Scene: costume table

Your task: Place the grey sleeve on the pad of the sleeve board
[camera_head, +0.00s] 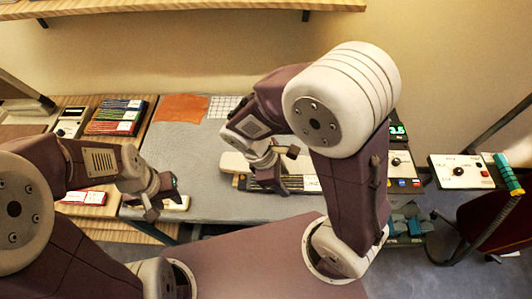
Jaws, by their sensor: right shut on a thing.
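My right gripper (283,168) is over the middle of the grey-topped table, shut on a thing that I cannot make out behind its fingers. A long cream padded board (235,163), which looks like the sleeve board, lies just behind and left of it, partly covered by my arm. I cannot pick out the grey sleeve against the grey table cover. My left gripper (160,197) is at the table's front left, beside a small cream piece (177,203). Its finger gap is not clear.
The grey table cover (215,205) is bare in the middle. An orange cloth (182,107) and a checked cloth (224,106) lie at the back. A box of coloured strips (117,117) stands at the left. A control box (462,172) stands at the right.

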